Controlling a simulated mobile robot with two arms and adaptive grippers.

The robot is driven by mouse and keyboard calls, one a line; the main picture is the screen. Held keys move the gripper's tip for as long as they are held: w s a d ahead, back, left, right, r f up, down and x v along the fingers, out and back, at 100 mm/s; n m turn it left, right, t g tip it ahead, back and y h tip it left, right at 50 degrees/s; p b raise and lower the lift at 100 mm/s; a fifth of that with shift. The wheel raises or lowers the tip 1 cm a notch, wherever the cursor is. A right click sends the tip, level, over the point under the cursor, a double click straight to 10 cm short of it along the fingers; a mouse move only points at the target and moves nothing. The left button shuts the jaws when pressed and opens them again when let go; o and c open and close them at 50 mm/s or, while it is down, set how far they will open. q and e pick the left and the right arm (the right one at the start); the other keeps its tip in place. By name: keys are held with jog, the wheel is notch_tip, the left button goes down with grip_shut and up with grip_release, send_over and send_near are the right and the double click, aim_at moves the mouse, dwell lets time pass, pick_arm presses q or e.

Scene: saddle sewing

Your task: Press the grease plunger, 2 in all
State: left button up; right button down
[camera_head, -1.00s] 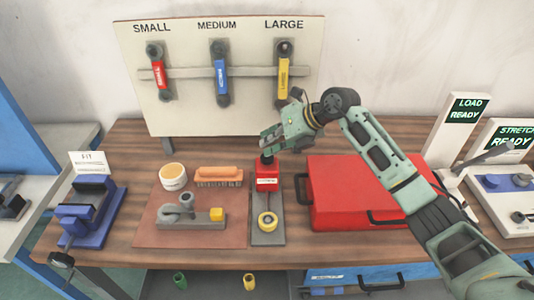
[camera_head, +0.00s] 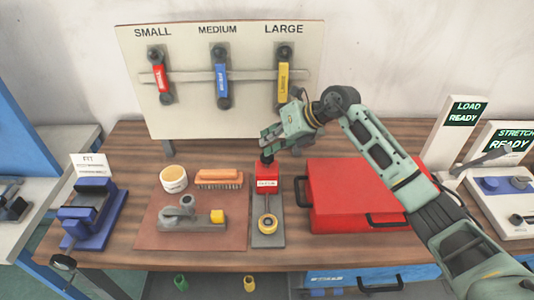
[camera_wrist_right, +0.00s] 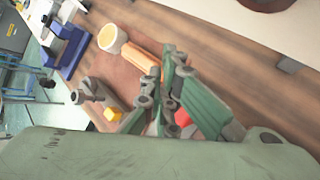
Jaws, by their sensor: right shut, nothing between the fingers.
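The grease dispenser is a red block (camera_head: 267,184) on a grey base plate (camera_head: 268,241), with a dark plunger knob (camera_head: 267,158) on top. In the right wrist view the gripper's fingers (camera_wrist_right: 165,90) hide most of the dispenser, and only a bit of the red block (camera_wrist_right: 183,118) shows. My left gripper is not in view.
A brown mat left of the dispenser holds a cream tub (camera_head: 173,179), an orange brush (camera_head: 218,178) and a grey tool with a yellow block (camera_head: 217,216). A red case (camera_head: 350,190) stands close on the right. A board with three coloured handles (camera_head: 222,120) stands behind.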

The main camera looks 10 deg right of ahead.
jog(key=shift+r+p, duration=0.3)
jog(key=shift+r, duration=0.35)
jog(key=shift+r, duration=0.1)
notch_tip(320, 180, up, 5)
jog(key=p, duration=0.3)
jog(key=shift+w, duration=0.15)
dwell(1.7)
